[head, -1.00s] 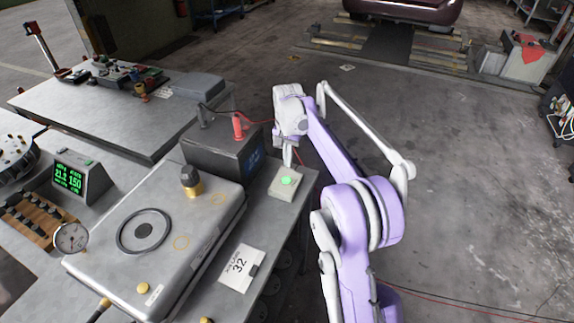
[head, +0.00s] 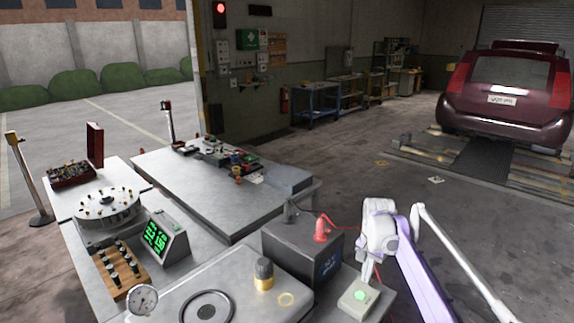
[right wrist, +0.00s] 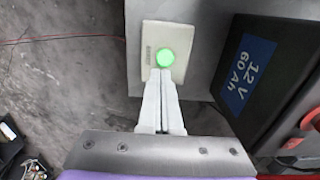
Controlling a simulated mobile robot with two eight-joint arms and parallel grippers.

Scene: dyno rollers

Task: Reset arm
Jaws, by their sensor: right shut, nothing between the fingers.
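My right gripper (head: 366,281) is over the front right of the bench, just above a small pale box with a lit green button (head: 359,295). In the right wrist view the fingers (right wrist: 161,76) are shut together and empty. Their tips overlap the lower edge of the green button (right wrist: 166,58); I cannot tell whether they touch it. My right arm, purple and white, reaches in from the lower right. My left gripper is not in view.
A dark 12 V battery (head: 302,254) with a red terminal stands left of the box. A metal case (head: 237,290) and a readout with green digits (head: 160,238) are on the bench. A maroon car (head: 508,95) stands behind.

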